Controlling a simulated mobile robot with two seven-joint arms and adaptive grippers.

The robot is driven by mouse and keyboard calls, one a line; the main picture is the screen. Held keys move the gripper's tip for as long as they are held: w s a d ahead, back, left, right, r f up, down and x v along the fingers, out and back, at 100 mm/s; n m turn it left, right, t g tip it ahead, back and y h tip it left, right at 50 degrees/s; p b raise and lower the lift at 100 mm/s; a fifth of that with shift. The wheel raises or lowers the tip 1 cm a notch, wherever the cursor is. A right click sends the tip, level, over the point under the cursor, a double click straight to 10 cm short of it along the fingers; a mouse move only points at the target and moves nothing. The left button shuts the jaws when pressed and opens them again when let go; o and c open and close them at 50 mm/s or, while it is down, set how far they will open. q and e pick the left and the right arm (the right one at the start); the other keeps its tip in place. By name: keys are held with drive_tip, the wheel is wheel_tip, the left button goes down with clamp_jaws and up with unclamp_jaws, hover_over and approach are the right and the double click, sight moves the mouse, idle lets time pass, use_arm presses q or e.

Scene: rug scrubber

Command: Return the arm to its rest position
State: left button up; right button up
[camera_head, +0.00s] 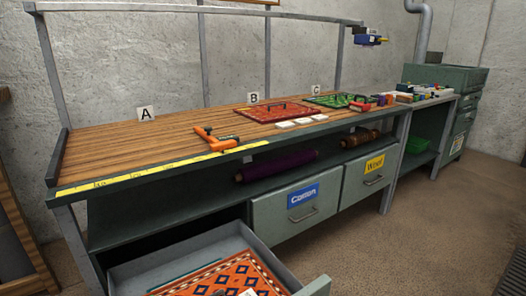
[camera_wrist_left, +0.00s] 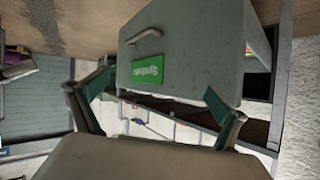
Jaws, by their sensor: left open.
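My left gripper (camera_wrist_left: 157,85) shows in the left wrist view, with its two fingers spread wide and nothing between them. Past the fingers is a grey drawer front with a handle (camera_wrist_left: 146,35) and a green label (camera_wrist_left: 149,70) reading "Synthetic". The picture there looks turned upside down. I cannot tell whether the fingers touch the drawer.
In the head view, an open drawer (camera_head: 213,248) holding an orange patterned rug (camera_head: 222,278) sticks out from the workbench (camera_head: 100,152). An orange tool (camera_head: 215,139) and red (camera_head: 280,111) and green rugs (camera_head: 335,100) lie on top.

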wheel_tip(320, 180, up, 6)
drive_tip(key=w+d+p, duration=0.1)
drive_tip(key=d+p, duration=0.1)
drive_tip(key=p, duration=0.9)
use_arm(q)
drive_tip(key=s+a+r+g+y+p, duration=0.1)
drive_tip(key=s+a+r+p, duration=0.2)
drive_tip(key=p, duration=0.3)
drive_tip(key=shift+s+a+r+n, duration=0.2)
drive_tip(key=shift+s+a+n, duration=0.25)
drive_tip(key=shift+a, duration=0.1)
use_arm(e)
drive_tip(key=shift+s+d+f+g+h, duration=0.15)
drive_tip(key=shift+s+d+f, duration=0.1)
drive_tip(key=shift+s, duration=0.3)
drive_tip(key=shift+s+d+f+g+h, duration=0.1)
drive_tip(key=shift+s+d+f+h, duration=0.15)
drive_tip(key=shift+s, duration=0.3)
drive_tip(key=shift+s+d+f+g+h, duration=0.15)
drive_tip(key=shift+s+d, duration=0.15)
drive_tip(key=shift+s, duration=0.25)
drive_tip(key=shift+r, duration=0.1)
